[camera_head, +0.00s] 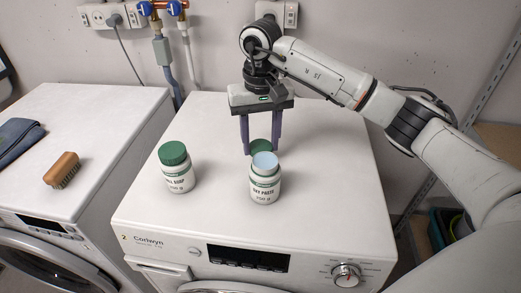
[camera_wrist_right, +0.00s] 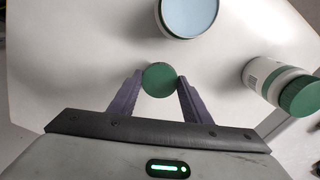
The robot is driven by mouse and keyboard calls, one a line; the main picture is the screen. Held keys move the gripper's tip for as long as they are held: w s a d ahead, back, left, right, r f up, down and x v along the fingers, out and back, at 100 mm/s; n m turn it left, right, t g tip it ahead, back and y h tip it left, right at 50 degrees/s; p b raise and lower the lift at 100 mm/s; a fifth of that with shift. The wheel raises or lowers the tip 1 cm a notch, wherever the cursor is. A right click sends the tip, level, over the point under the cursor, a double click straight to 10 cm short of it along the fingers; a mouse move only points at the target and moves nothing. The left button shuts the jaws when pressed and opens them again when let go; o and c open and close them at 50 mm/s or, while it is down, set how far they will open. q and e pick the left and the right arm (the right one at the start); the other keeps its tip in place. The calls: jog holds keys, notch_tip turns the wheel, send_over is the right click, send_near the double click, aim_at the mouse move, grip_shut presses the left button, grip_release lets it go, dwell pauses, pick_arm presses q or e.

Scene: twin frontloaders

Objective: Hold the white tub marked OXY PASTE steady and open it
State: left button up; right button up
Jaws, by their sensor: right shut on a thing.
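The white OXY PASTE tub (camera_head: 264,188) stands upright on the right-hand washing machine. Its top is open and shows a pale blue surface; the open top also shows in the right wrist view (camera_wrist_right: 189,16). My right gripper (camera_head: 261,150) is just behind the tub, pointing down, shut on the green lid (camera_wrist_right: 159,80). The lid is off the tub and partly hidden behind its rim in the head view. I cannot tell whether the lid touches the machine top. My left gripper is not in view, and nothing holds the tub.
A second white tub with a green lid (camera_head: 176,168) stands to the left on the same machine (camera_head: 330,165). A brush (camera_head: 62,170) and a dark blue cloth (camera_head: 18,138) lie on the left machine. The machine top right of the OXY PASTE tub is clear.

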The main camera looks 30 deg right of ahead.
aim_at(261, 147)
jog(key=shift+f, duration=1.75)
jog(key=shift+f, duration=0.15)
jog(key=o, duration=1.2)
notch_tip(261, 147, up, 12)
jog(key=shift+r+b, duration=0.15)
jog(key=shift+b, duration=0.15)
